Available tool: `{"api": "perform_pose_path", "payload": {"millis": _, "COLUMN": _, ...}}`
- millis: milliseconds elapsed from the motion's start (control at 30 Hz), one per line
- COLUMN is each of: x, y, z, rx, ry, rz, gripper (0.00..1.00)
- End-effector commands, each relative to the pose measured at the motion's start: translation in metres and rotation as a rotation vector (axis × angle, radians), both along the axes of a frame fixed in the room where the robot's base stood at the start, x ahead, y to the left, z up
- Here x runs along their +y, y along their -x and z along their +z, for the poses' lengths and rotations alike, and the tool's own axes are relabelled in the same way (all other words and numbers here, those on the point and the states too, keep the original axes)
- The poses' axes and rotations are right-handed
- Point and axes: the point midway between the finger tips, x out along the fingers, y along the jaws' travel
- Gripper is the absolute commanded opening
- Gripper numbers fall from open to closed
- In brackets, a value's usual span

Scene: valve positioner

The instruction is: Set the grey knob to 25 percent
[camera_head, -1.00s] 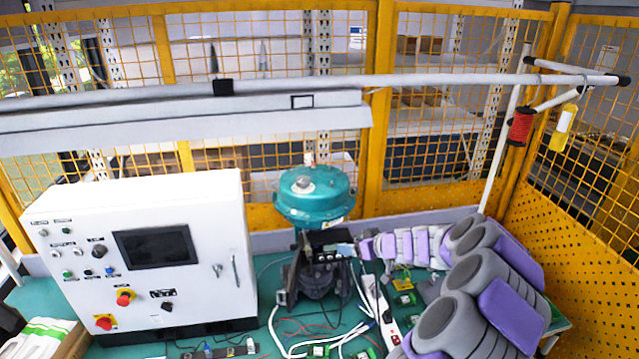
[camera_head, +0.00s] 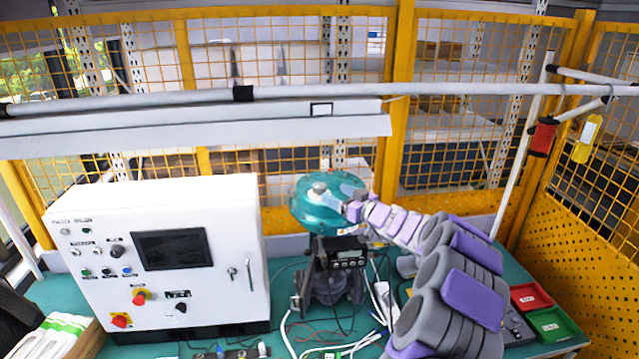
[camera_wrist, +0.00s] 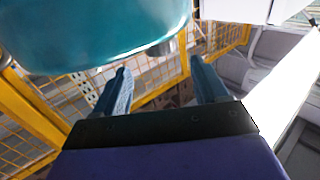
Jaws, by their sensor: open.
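A grey round cap or knob (camera_head: 319,188) sits on top of the teal actuator dome (camera_head: 318,212) in the head view. I cannot tell whether it is the task's grey knob, and no scale can be read on it. My gripper (camera_head: 352,201) is at the dome's right side, close to the cap; contact cannot be told. In the wrist view my gripper (camera_wrist: 160,83) has its two fingers apart with nothing between them. The teal dome (camera_wrist: 95,30) fills the upper left there, beyond the fingers. The cap is not visible in the wrist view.
A white control cabinet (camera_head: 235,225) with a dark screen and several knobs and buttons stands at left. A black positioner box (camera_head: 348,256) with small round fittings sits under the dome. Cables lie in front. Red (camera_head: 530,296) and green (camera_head: 553,324) bins stand at right. Yellow mesh fencing encloses the back.

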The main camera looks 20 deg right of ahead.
Motion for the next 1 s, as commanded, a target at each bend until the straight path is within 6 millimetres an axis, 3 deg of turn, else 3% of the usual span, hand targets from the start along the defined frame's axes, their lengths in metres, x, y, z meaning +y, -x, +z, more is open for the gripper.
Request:
{"api": "perform_pose_path", "payload": {"millis": 300, "x": 0.019, "y": -0.052, "z": -0.002, "rx": 0.005, "ry": 0.000, "rz": 0.003, "gripper": 0.73}}
{"api": "perform_pose_path", "payload": {"millis": 500, "x": 0.024, "y": -0.070, "z": 0.000, "rx": 0.002, "ry": 0.002, "rz": 0.001, "gripper": 0.73}}
{"api": "perform_pose_path", "payload": {"millis": 933, "x": 0.027, "y": -0.077, "z": -0.001, "rx": 0.001, "ry": -0.003, "rz": 0.000, "gripper": 0.73}}
{"api": "perform_pose_path", "payload": {"millis": 1000, "x": 0.027, "y": -0.077, "z": -0.001, "rx": 0.001, "ry": -0.002, "rz": 0.000, "gripper": 0.67}}
